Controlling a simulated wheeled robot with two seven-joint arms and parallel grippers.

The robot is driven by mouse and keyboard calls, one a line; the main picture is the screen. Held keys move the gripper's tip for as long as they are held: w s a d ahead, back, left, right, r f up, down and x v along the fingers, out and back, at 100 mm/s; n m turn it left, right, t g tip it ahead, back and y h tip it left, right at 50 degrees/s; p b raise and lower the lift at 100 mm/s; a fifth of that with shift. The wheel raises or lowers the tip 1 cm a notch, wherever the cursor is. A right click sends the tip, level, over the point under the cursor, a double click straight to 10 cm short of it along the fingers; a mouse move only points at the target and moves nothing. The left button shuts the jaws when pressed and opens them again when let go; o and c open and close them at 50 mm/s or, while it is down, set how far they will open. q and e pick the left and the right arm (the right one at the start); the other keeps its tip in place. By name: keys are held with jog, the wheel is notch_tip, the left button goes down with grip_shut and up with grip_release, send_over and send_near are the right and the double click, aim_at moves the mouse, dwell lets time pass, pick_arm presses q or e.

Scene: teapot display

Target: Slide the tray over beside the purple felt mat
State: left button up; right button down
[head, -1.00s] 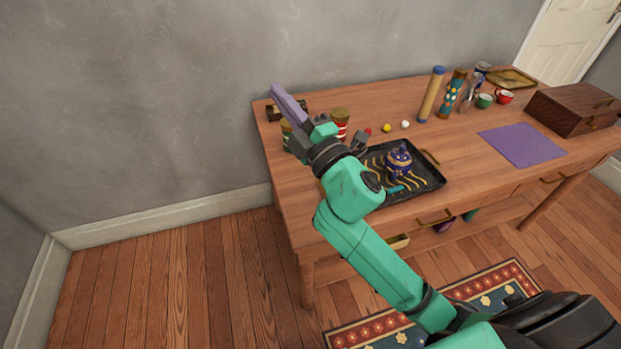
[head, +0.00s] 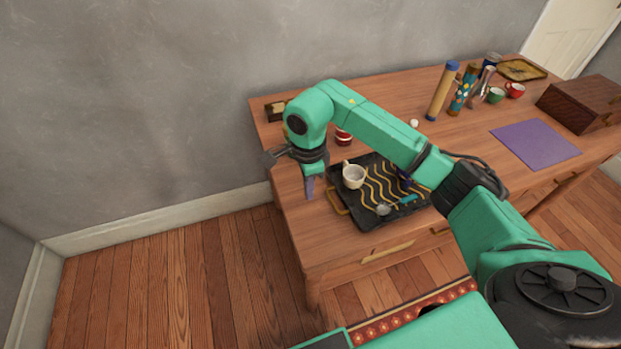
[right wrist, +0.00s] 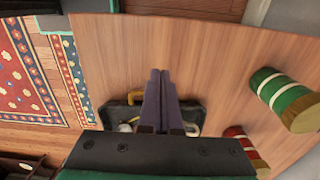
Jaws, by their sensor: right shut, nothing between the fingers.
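The black tray (head: 362,217) with yellow wavy lines lies on the left half of the table, with a brass handle (head: 337,201) at its left end. It holds a white cup (head: 354,176) and a strainer (head: 383,209) with a teal handle. A dark blue teapot is mostly hidden behind my right arm. My right gripper (head: 309,188) is shut and empty, pointing down just left of the tray's handle. In the right wrist view its fingers (right wrist: 159,75) cover part of the tray (right wrist: 118,111). The purple felt mat (head: 535,144) lies on the right. My left gripper is not in view.
Red and green striped canisters (right wrist: 245,146) (right wrist: 283,98) stand behind the tray's left side. Tall tubes (head: 443,92), a green cup (head: 495,95), a red cup (head: 514,90) and a wooden box (head: 582,104) stand at the back and right. Table between tray and mat is partly covered by my arm.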

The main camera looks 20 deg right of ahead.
aim_at(323, 205)
notch_tip(323, 205, down, 6)
jog(key=shift+r+p, duration=0.1)
jog(key=shift+p, duration=0.3)
jog(key=d, duration=0.2)
jog(key=d+p, duration=0.1)
jog(key=shift+r, duration=0.25)
jog(key=shift+d+f, duration=0.15)
jog(key=shift+d, duration=0.35)
